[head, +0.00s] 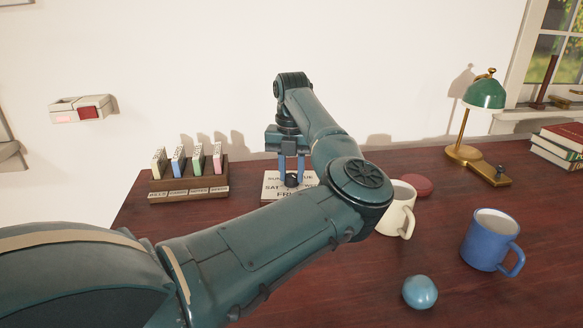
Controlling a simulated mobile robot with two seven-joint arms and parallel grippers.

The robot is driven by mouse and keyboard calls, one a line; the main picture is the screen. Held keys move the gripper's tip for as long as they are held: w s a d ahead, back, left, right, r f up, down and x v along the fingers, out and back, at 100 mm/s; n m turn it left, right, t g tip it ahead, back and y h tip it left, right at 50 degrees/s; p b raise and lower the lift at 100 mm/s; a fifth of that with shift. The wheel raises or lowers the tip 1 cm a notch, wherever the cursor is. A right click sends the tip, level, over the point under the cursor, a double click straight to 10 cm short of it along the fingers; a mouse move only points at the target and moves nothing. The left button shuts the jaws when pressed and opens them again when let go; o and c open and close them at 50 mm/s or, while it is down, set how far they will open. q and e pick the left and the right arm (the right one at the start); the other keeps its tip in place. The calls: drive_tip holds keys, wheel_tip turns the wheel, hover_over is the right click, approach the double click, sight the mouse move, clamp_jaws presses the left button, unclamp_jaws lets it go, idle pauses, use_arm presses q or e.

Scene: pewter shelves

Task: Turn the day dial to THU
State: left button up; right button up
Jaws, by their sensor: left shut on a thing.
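The day dial is a pale plate (272,192) with black day lettering, lying on the wooden desk near the wall. I can read parts of SUN, TUE, SAT and FRI; my left arm and fingers cover much of the rest, THU included. A dark round knob (291,181) sits at the dial's middle. My left gripper (291,177) reaches down from above, its two blue fingers on either side of the knob, shut on it. I cannot tell which day the knob points to. My right gripper is not in view.
A wooden rack (188,183) with several coloured labelled tabs stands left of the dial. To the right are a cream mug (398,215), a red round object (416,186), a blue mug (486,240), a blue ball (420,292), a green lamp (484,94) and stacked books (562,145).

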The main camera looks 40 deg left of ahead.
sight(292, 175)
use_arm(q)
drive_tip(key=shift+m, duration=0.6)
drive_tip(key=o, duration=1)
drive_tip(key=shift+r+p, duration=1.35)
drive_tip(key=shift+r, duration=5.25)
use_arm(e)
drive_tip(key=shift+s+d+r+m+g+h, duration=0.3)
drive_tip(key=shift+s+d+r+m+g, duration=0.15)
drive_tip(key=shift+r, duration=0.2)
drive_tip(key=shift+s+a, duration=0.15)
